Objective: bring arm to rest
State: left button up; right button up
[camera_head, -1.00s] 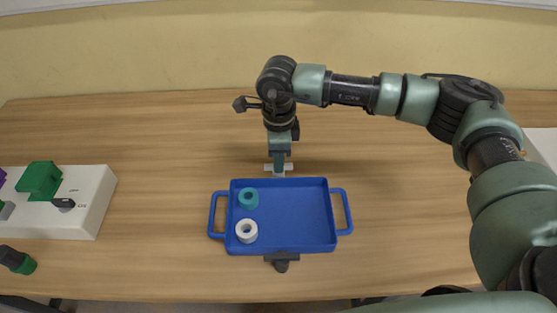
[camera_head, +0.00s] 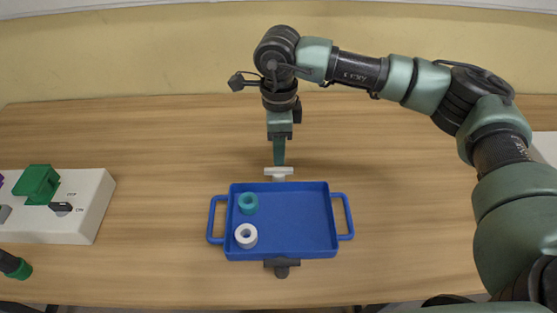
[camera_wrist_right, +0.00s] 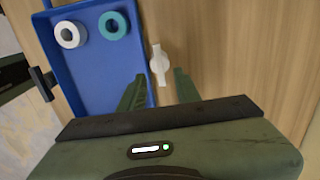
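My right arm reaches in from the right in the head view. Its gripper (camera_head: 279,163) points down just behind the blue tray (camera_head: 315,185), above a small white T-shaped piece (camera_head: 279,172). In the right wrist view the two green fingers (camera_wrist_right: 158,80) are spread apart with nothing gripped. The white piece (camera_wrist_right: 159,65) shows beyond the gap between them, beside the tray (camera_wrist_right: 88,75).
The tray holds a teal ring (camera_head: 248,203) and a white ring (camera_head: 246,236). A dark piece (camera_head: 282,267) sits at its front edge. A white box (camera_head: 85,215) with a green block (camera_head: 37,184) and a black-green object (camera_head: 15,266) are at left. Table between is clear.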

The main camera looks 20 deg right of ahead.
jog(key=shift+r, duration=1)
